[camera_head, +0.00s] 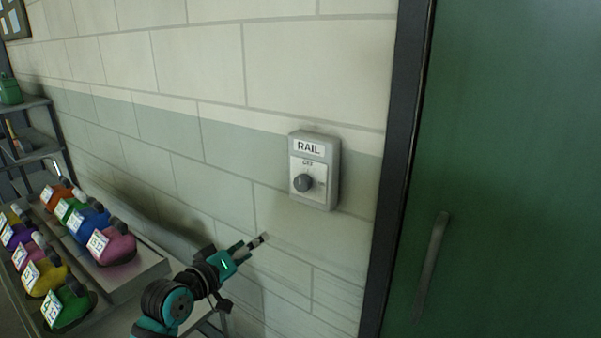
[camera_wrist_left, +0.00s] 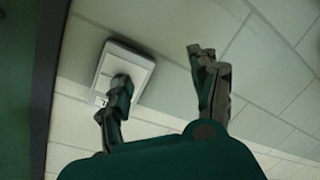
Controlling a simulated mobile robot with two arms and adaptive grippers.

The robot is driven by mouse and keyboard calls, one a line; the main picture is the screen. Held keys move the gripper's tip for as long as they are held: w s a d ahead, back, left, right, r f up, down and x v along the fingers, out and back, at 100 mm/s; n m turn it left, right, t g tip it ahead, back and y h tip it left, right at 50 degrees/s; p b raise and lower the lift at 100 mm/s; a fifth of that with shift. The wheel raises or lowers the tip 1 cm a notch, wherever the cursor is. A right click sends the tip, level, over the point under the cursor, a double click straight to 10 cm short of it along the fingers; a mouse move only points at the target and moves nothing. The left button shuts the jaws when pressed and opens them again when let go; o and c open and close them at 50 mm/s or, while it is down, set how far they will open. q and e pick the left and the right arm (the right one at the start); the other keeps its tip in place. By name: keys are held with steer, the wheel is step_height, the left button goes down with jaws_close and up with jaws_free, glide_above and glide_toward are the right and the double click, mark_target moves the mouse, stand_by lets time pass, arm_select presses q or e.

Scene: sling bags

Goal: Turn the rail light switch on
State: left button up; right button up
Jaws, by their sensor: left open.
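The rail light switch (camera_head: 332,172) is a grey box on the wall with a "RAIL" label, left of the green door. In the left wrist view the switch box (camera_wrist_left: 131,62) shows upper left, behind one finger of the open gripper (camera_wrist_left: 158,68); that finger overlaps the knob area. My right gripper is not in view.
A green door (camera_head: 520,170) with a long handle (camera_head: 431,265) and dark frame (camera_head: 394,150) stands right of the switch. A table (camera_head: 140,275) with several coloured, tagged bags stands at lower left. A shelf (camera_head: 40,145) is behind it. The wall around the switch is bare.

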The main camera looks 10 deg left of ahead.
arm_select(q)
steer(key=s+d+r+t+h, duration=0.1)
steer(key=s+d+r+h, duration=0.15)
steer(key=r, duration=0.75)
steer(key=p, duration=0.3)
glide_toward(298, 184)
steer(key=shift+m+y, duration=0.35)
steer(key=shift+m, duration=0.05)
steer(key=x, duration=0.3)
steer(key=p+x, duration=0.1)
steer(key=x, duration=0.2)
steer(key=p+x, duration=0.1)
steer(key=x, duration=0.2)
steer(key=shift+d+r, duration=0.25)
steer(key=shift+w+d, duration=0.3)
steer(key=shift+w, duration=0.3)
steer(key=shift+f, duration=0.1)
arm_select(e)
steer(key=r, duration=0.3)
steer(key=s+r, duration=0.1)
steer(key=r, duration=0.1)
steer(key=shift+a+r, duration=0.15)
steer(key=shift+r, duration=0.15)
arm_select(q)
steer(key=shift+c, duration=0.4)
steer(key=c, duration=1.1)
